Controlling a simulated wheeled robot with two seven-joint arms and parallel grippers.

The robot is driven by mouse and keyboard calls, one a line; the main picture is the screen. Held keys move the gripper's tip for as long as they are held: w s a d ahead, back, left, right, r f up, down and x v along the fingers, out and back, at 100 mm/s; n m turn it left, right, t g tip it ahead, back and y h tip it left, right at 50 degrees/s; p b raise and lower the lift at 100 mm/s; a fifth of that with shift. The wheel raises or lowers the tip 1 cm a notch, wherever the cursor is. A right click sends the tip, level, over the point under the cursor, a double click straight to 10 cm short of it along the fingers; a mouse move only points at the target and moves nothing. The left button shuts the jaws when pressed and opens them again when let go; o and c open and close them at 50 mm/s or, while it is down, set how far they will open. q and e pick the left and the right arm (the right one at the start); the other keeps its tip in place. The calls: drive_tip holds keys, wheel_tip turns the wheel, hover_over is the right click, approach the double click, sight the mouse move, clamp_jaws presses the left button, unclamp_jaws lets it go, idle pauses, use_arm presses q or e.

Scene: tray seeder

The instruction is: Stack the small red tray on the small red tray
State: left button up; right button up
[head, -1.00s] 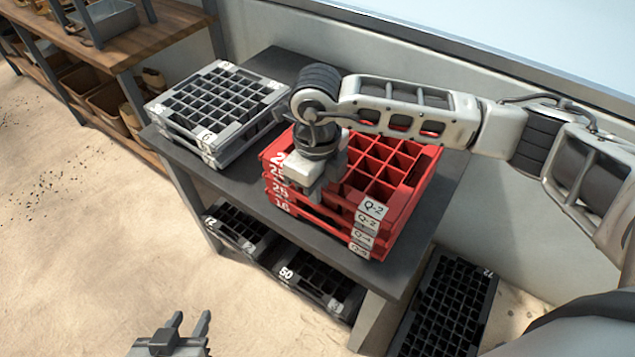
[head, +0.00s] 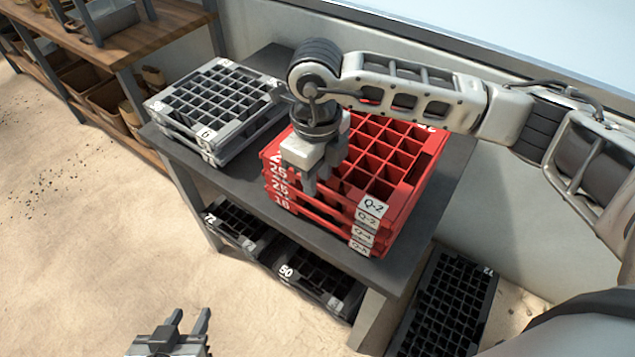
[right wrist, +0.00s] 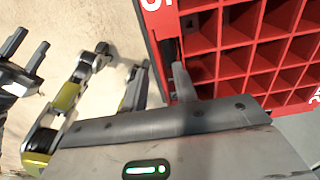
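A stack of small red trays (head: 398,203) stands on the dark table in the head view, with Q labels on its right front corner and numbers on its left front side. The top red tray also fills the upper right of the right wrist view (right wrist: 237,60). My right gripper (head: 318,182) is at the left front rim of the top tray, pointing down. In the right wrist view its fingers (right wrist: 161,84) are apart, with the tray's side wall running between them; contact is unclear. My left gripper (head: 188,327) is open and empty, low over the floor.
A stack of grey trays (head: 206,139) stands left of the red stack on the dark table (head: 285,60). Black trays (head: 315,287) lie below, and another (head: 440,310) stands on the floor at right. A wooden shelf (head: 150,40) is at upper left.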

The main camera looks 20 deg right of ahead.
wheel_tip(320, 180, up, 9)
drive_tip(key=shift+b, duration=0.45)
